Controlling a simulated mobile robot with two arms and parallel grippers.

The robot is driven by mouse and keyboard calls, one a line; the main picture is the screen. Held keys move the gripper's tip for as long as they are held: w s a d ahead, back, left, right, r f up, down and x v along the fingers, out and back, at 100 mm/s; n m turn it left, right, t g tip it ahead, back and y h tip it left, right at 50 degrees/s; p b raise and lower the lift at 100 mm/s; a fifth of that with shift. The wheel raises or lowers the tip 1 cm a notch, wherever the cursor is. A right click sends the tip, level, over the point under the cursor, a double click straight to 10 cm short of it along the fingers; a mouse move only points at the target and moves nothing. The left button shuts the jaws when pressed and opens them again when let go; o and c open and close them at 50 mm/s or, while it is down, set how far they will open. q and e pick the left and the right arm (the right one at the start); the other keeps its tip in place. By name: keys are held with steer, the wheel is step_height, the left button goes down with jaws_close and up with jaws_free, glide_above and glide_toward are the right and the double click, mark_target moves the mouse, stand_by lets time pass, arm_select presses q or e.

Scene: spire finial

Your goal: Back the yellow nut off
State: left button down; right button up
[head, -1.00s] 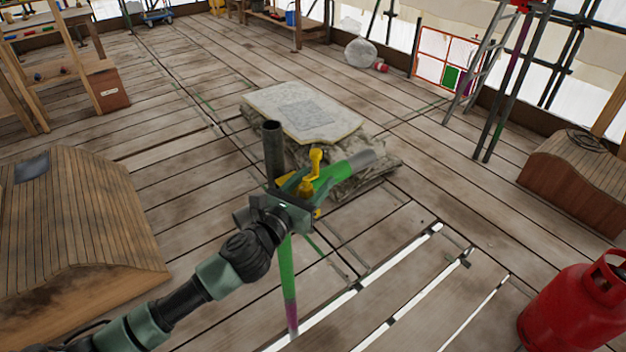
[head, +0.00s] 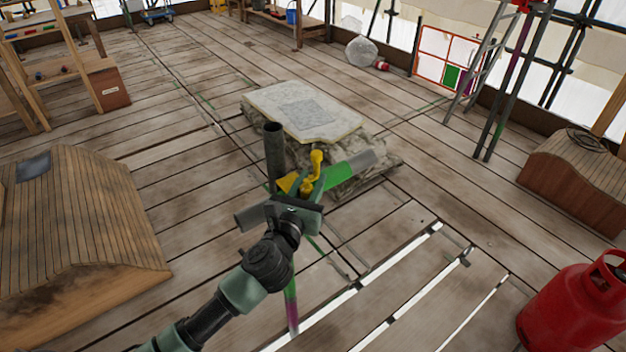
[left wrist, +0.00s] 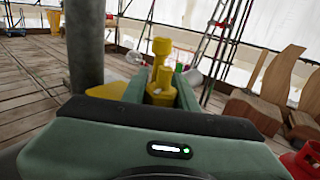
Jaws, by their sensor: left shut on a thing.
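The yellow nut (head: 308,186) sits on a yellow fitting where scaffold tubes cross, in the middle of the head view. A yellow arm with a rounded end rises from it. In the left wrist view the yellow nut (left wrist: 160,86) stands straight ahead, between the two green fingers. My left gripper (head: 306,188) is shut on the nut, reaching in from below; its palm hides part of the fitting. It also shows in the left wrist view (left wrist: 160,94). My right gripper is in neither view.
A dark upright tube (head: 274,155) stands just left of the nut. A green and grey tube (head: 350,172) slants right beside it. A stone slab (head: 305,110) lies behind. A red gas cylinder (head: 575,310) stands front right, a wooden block (head: 75,215) at left.

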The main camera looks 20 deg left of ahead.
arm_select(q)
steer(key=y, duration=0.1)
steer(key=n+y, duration=0.2)
steer(key=shift+a+f+y+b, duration=0.1)
steer(key=shift+a+y+b, duration=0.15)
steer(key=shift+y+b, duration=0.15)
steer(key=shift+a+n+g+y+b, duration=0.15)
steer(key=shift+n+g+y+b, duration=0.2)
steer(key=shift+n+y, duration=0.35)
steer(key=shift+a+n+g+y+b, duration=0.15)
steer(key=shift+n+y+b, duration=0.25)
steer(key=shift+n+y, duration=0.3)
steer(key=shift+s+a+y, duration=0.1)
steer(key=shift+y, duration=0.5)
steer(key=c, duration=1.1)
jaws_free()
steer(key=shift+s, duration=0.1)
